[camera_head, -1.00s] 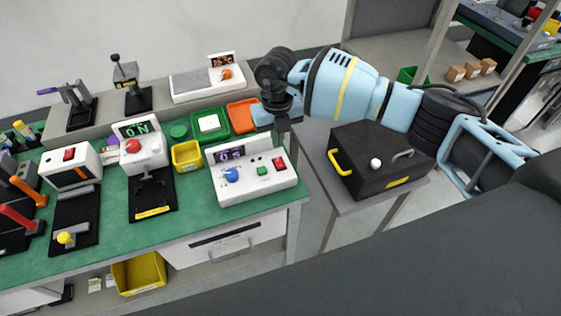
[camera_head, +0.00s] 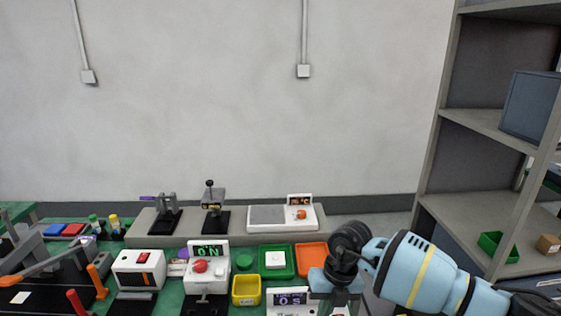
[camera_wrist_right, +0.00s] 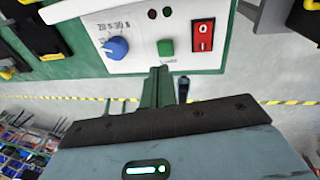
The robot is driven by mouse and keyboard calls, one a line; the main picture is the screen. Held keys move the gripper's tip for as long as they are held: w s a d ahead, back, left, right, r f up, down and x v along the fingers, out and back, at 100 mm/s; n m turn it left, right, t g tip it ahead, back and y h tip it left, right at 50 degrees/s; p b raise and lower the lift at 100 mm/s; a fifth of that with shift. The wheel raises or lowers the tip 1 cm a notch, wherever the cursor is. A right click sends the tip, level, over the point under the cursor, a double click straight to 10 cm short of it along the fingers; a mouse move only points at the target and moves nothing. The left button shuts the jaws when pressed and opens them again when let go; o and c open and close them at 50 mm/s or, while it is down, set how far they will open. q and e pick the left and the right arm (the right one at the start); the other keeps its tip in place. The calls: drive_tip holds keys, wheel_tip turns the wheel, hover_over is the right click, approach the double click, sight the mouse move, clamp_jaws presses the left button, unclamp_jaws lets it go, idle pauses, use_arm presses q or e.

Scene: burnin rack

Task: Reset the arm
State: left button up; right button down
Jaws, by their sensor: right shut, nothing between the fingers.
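My right arm (camera_head: 425,275) comes in from the lower right in the head view, its wrist over the right end of the bench. My right gripper (camera_wrist_right: 162,72) shows in the right wrist view with its fingers together and nothing between them. The fingertips are by the lower edge of the white control box (camera_wrist_right: 140,35), below its green button. I cannot tell whether they touch it. The box has a blue knob and a red rocker switch; its display (camera_head: 291,298) shows in the head view beside my wrist. My left gripper is in neither view.
The bench holds a box with an "ON" display (camera_head: 210,251), a yellow bin (camera_head: 246,291), a green tray (camera_head: 277,261) and an orange tray (camera_head: 312,256). A grey shelf rack (camera_head: 470,215) stands at the right.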

drive_tip(key=s+a+r+m+t+y, duration=0.25)
drive_tip(key=s+a+m+y, duration=0.55)
drive_tip(key=s+a+y, duration=0.7)
drive_tip(key=d+f+m+t+h, duration=0.8)
drive_tip(key=d+f+m+t, duration=0.5)
drive_tip(key=m, duration=0.7)
drive_tip(key=s+d+f+m+g+h, duration=0.3)
drive_tip(key=s+d+f, duration=0.2)
drive_tip(key=s, duration=0.4)
drive_tip(key=s+d+f+m+g+h, duration=0.3)
drive_tip(key=s+d+f, duration=0.3)
drive_tip(key=s, duration=0.3)
drive_tip(key=shift+d+m+h, duration=0.15)
drive_tip(key=shift+m+h, duration=0.35)
drive_tip(key=shift+h, duration=0.1)
